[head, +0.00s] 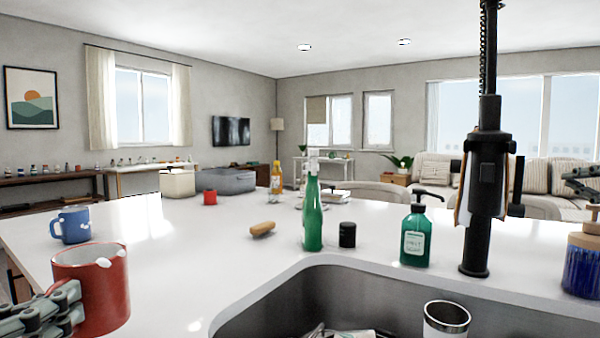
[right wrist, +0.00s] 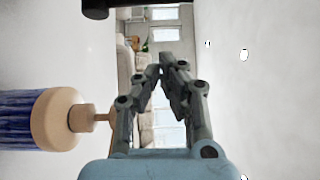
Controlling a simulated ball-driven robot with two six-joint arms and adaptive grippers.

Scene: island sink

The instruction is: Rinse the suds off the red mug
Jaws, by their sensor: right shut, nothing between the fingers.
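The red mug (head: 105,295) is at the lower left of the head view, upright, with white suds on its rim. My left gripper (head: 62,312) is shut on the mug's left side, where the handle would be; the handle is mostly hidden by the fingers. The black faucet (head: 474,235) stands behind the sink (head: 345,280), and no water shows at it. My right gripper (head: 578,185) is at the right edge of the head view, above the counter. In the right wrist view its fingertips (right wrist: 166,72) are together and empty.
A blue mug with suds (head: 75,226) stands on the counter at left. A green bottle (head: 313,222), black jar (head: 347,235) and soap dispenser (head: 416,236) stand behind the sink. A steel cup (head: 446,318) is in the sink.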

